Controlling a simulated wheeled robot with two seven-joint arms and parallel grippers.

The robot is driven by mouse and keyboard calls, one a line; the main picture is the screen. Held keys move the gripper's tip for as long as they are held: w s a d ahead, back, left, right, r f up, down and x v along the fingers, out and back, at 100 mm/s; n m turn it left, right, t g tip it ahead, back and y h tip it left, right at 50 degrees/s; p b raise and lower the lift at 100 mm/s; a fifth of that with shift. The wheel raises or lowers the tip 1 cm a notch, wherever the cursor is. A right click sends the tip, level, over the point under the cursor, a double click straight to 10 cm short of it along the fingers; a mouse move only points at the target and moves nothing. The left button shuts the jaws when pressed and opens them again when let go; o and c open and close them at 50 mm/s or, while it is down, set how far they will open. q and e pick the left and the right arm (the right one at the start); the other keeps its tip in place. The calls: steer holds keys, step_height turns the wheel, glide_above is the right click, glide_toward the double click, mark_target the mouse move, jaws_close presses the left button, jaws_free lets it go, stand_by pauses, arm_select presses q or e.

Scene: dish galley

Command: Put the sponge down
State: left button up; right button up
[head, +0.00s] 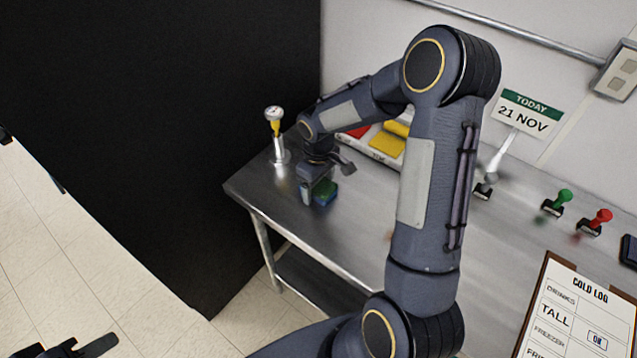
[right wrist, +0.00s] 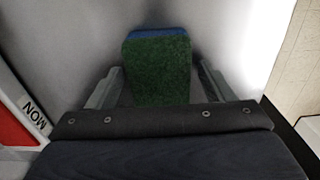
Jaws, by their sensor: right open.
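The sponge (head: 326,191) is a small green and blue block at the left part of the steel counter (head: 345,235). It appears to rest on the counter. In the right wrist view the sponge (right wrist: 158,72) shows its green face with a blue edge at the far end. My right gripper (head: 320,190) is open around the sponge, and a gap shows between each finger and the sponge in the right wrist view (right wrist: 158,90). Part of the sponge is hidden behind a finger in the head view. A dark part at the lower left looks like my left gripper (head: 78,347); its jaws are unclear.
A white and yellow dispenser-like stand (head: 277,140) is at the counter's back left corner. A tray with yellow and red pieces (head: 385,143) lies behind my arm. Green (head: 558,202) and red (head: 597,222) stamps and a clipboard (head: 570,315) are to the right.

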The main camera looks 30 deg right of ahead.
steer(key=shift+r, duration=0.1)
steer(key=shift+r+p, duration=0.25)
steer(key=shift+p, duration=0.05)
steer(key=s+r+m+t+b, duration=0.1)
steer(key=s+r, duration=0.2)
steer(key=r, duration=0.5)
steer(key=s+r+m, duration=0.1)
steer(key=s+r, duration=0.2)
steer(key=r, duration=0.5)
steer(key=s+a+m+t+y, duration=0.2)
steer(key=s+a, duration=0.1)
steer(key=s, duration=0.5)
steer(key=s+a+m+t+y, duration=0.1)
steer(key=s+a, duration=0.3)
steer(key=s, duration=0.4)
steer(key=shift+a+r+m+t+y, duration=0.25)
steer(key=shift+m+t+y, duration=0.15)
steer(key=shift+m+t, duration=0.35)
steer(key=shift+s, duration=0.15)
